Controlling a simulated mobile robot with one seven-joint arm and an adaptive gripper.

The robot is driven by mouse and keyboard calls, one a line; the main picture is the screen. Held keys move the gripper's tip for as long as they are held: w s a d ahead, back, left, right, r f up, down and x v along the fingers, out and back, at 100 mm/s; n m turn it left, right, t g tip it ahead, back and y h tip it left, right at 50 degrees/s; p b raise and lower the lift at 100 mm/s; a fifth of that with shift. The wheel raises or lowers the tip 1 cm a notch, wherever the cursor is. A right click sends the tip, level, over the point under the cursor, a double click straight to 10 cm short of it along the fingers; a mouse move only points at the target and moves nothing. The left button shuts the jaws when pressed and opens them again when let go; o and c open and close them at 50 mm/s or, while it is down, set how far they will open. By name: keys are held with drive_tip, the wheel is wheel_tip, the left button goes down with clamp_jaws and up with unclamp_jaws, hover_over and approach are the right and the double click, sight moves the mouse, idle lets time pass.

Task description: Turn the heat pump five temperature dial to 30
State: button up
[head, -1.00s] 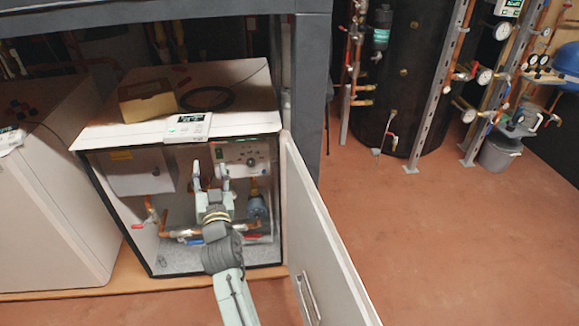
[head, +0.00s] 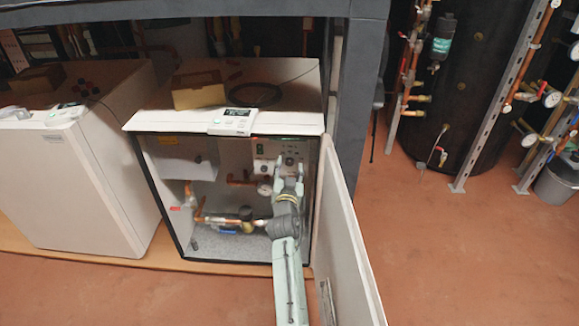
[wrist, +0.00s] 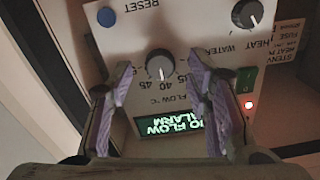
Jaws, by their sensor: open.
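The temperature dial (wrist: 160,64) is a grey round knob on a white panel. Its white mark points down in the wrist view, near the upside-down number 40. The word FLOW °C is printed below it. My gripper (wrist: 160,72) is open, with one purple-padded finger on each side of the dial; I cannot tell whether they touch it. In the head view my gripper (head: 290,164) is in front of the control panel (head: 268,148) inside the open cabinet and hides part of it.
A second knob (wrist: 246,13), a blue reset button (wrist: 106,17), a green switch (wrist: 245,79) and a lit red lamp (wrist: 249,105) are near. The open cabinet door (head: 345,235) stands right of my arm.

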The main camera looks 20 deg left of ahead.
drive_tip(key=shift+w+a, duration=0.1)
drive_tip(key=shift+w, duration=0.2)
drive_tip(key=shift+c, duration=0.4)
clamp_jaws()
